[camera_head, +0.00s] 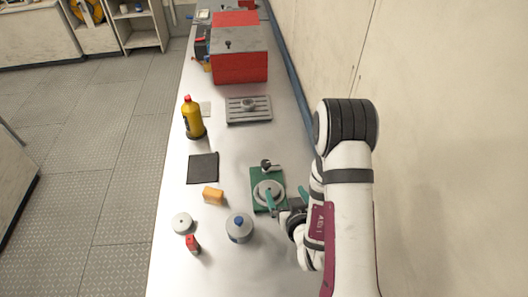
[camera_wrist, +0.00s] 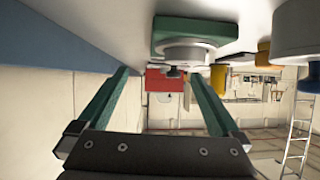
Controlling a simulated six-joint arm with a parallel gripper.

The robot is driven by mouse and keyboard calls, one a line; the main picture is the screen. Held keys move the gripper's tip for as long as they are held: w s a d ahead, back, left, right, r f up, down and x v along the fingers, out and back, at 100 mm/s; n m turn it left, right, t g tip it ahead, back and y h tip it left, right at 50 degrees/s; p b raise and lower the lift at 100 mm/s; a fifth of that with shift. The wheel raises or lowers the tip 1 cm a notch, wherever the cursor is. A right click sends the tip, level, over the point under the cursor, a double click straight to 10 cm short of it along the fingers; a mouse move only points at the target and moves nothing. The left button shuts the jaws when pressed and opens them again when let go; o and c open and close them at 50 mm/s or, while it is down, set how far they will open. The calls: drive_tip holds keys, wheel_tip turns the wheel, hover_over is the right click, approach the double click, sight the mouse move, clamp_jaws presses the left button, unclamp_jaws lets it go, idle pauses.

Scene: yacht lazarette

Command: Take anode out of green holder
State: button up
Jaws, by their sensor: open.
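The green holder (camera_head: 257,205) is a flat green plate on the bench, right of centre in the head view. A pale grey round piece (camera_head: 267,188), which looks like the anode, sits on it. The wrist view shows the holder (camera_wrist: 166,30) and the round piece (camera_wrist: 185,54) near the top. My gripper (camera_head: 287,199) has green fingers and is open. In the head view one finger overlaps the near part of the round piece. In the wrist view the gap between the fingertips (camera_wrist: 160,74) is empty. Contact cannot be told.
A dark-knobbed part (camera_head: 266,164) is at the holder's far edge. Beyond are a black mat (camera_head: 203,168), yellow bottle (camera_head: 193,119), grooved tray (camera_head: 236,117) and red toolbox (camera_head: 239,68).

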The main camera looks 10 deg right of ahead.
sight(277, 203)
drive_tip(key=shift+s+a+f+n+t+y, duration=0.2)
drive_tip(key=shift+s+a+f+n+y, duration=0.15)
drive_tip(key=shift+a, duration=0.2)
drive_tip(key=shift+s+a+f+n+t+y, duration=0.2)
drive_tip(key=shift+s+a+n+y, duration=0.15)
drive_tip(key=shift+a+n+y, duration=0.15)
drive_tip(key=shift+a+f, duration=0.1)
drive_tip(key=shift+a, duration=0.15)
drive_tip(key=x, duration=0.4)
drive_tip(key=shift+w+a, duration=0.15)
drive_tip(key=shift+w, duration=0.2)
drive_tip(key=shift+c, duration=0.3)
clamp_jaws()
